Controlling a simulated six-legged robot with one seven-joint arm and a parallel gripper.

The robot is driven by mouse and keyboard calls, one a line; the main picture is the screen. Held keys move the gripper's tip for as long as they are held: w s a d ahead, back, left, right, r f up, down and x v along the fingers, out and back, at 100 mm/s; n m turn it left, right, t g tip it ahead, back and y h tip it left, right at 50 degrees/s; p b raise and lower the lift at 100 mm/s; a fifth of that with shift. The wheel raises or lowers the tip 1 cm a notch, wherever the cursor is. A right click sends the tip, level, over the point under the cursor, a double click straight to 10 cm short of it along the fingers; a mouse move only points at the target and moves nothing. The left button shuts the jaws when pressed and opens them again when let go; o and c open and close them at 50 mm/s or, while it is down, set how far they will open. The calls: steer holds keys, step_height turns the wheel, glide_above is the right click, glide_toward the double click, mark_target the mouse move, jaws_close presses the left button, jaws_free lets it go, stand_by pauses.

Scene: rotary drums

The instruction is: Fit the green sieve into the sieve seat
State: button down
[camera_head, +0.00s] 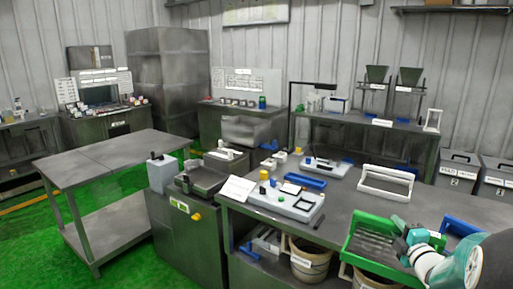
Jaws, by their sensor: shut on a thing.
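The green sieve (372,243), a green-rimmed tray with dark slats, shows at the lower right over the front edge of the bench. My gripper (405,243), on my white and teal arm, is shut on its right part. The arm and gripper hide part of its right side, and I cannot tell whether it touches the bench. A white open frame with a raised handle bar (386,184) stands on the bench behind the sieve. I cannot tell for sure which thing is the sieve seat.
The grey bench (345,205) has free room left of the sieve. A white and grey device (285,201) and a blue tray (305,180) stand there. A blue item (462,227) lies behind my arm. Buckets (310,262) stand below. An empty table (110,155) is at left.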

mark_target(358, 246)
steer(key=shift+y, duration=0.3)
steer(key=w+a+f, duration=0.1)
steer(key=a+f, duration=0.1)
steer(key=a, duration=0.1)
steer(key=w+a+f, duration=0.1)
steer(key=a+f, duration=0.2)
steer(key=w+a+f, duration=0.1)
steer(key=a+f, duration=0.1)
steer(key=shift+w+a+f, duration=0.15)
steer(key=shift+w+a, duration=0.15)
steer(key=shift+a, duration=0.1)
steer(key=s+a+f+h, duration=0.2)
steer(key=s+a+f, duration=0.1)
steer(key=a+f, duration=1.3)
steer(key=s+f, duration=0.5)
steer(key=f, duration=0.1)
steer(key=shift+a+m, duration=0.2)
steer(key=shift+m, duration=0.1)
steer(key=shift+f, duration=0.1)
